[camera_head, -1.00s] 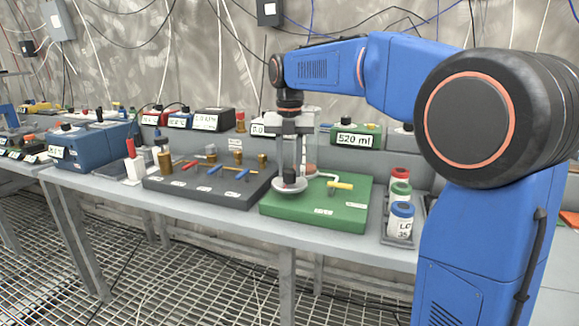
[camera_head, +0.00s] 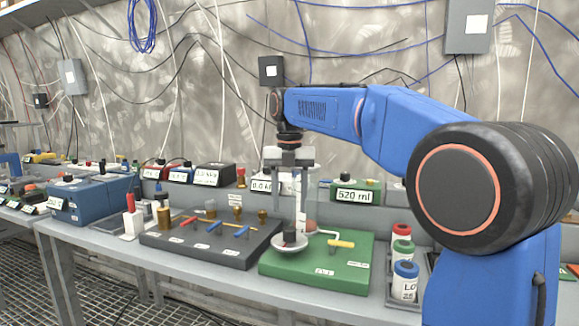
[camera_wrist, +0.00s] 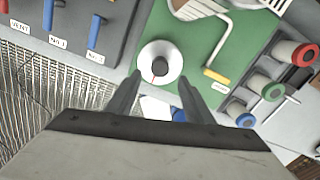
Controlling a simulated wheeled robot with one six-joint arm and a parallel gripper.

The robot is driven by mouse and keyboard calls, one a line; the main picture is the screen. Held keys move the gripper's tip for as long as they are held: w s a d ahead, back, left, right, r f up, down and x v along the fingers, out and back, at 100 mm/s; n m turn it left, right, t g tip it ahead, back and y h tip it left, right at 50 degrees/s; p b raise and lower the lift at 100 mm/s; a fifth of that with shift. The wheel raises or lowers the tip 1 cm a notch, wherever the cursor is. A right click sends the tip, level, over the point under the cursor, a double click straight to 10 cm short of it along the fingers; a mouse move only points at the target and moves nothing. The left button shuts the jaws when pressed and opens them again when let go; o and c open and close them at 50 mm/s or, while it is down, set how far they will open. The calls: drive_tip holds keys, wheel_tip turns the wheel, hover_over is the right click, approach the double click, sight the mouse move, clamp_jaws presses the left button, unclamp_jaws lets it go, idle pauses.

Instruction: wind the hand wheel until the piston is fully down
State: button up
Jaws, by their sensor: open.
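The hand wheel (camera_head: 291,246) is a pale silver disc with a dark knob, on the front left of the green base (camera_head: 335,268). It also shows in the wrist view (camera_wrist: 158,76). My gripper (camera_head: 290,185) points down above the wheel. In the wrist view, its two dark fingers (camera_wrist: 159,88) are spread, with the wheel framed between and beyond their tips. They look apart from it and hold nothing. A clear cylinder (camera_head: 311,190) stands behind the gripper, partly hidden. A reddish part shows low there; I cannot tell the piston's height. A box display (camera_head: 355,195) reads 520 ml.
A dark base (camera_head: 205,250) with coloured levers stands left of the green base. Red-, green- and blue-capped bottles (camera_head: 404,280) stand in a tray on the right. A strip of bench (camera_head: 215,280) in front is clear.

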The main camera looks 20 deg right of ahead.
wheel_tip(320, 180, up, 11)
idle(0.3)
drive_tip(key=shift+f, duration=0.1)
drive_tip(key=s+d+f+m+t, duration=0.2)
drive_tip(key=s+d+f+m, duration=0.1)
drive_tip(key=s+f+m, duration=1.3)
drive_tip(key=s+d+f+m+t, duration=0.2)
drive_tip(key=s+d+f+m, duration=0.2)
drive_tip(key=s+f+m, duration=1.2)
wheel_tip(320, 180, down, 2)
drive_tip(key=shift+s+d+f+t, duration=0.15)
drive_tip(key=shift+s+f+t, duration=0.1)
drive_tip(key=shift+s+t, duration=0.25)
